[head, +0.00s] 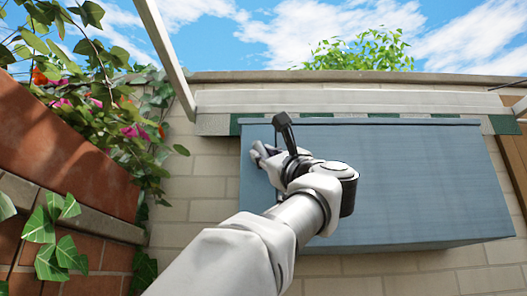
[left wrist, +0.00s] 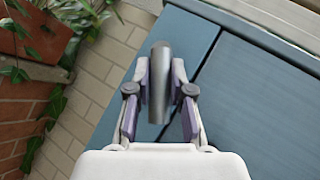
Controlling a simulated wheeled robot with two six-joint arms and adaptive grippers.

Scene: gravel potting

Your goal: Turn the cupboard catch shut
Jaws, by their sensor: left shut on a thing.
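The blue-grey cupboard (head: 420,180) hangs on the brick wall and fills the middle and right of the head view. Its front also shows in the left wrist view (left wrist: 265,100), with a dark seam running down it. My left gripper (head: 260,154) is at the cupboard's left part. In the left wrist view my left gripper (left wrist: 160,88) is shut on a grey metal bar, the catch (left wrist: 158,70), with one finger pad on each side. The bar stands lengthwise in that picture, left of the seam. My right gripper is out of view.
A terracotta planter (head: 60,150) with flowers and trailing leaves stands at the left. A pale rail (head: 340,103) runs above the cupboard, and a pale post (head: 167,58) slants down at upper left. Bare wall (head: 205,185) lies between the planter and cupboard.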

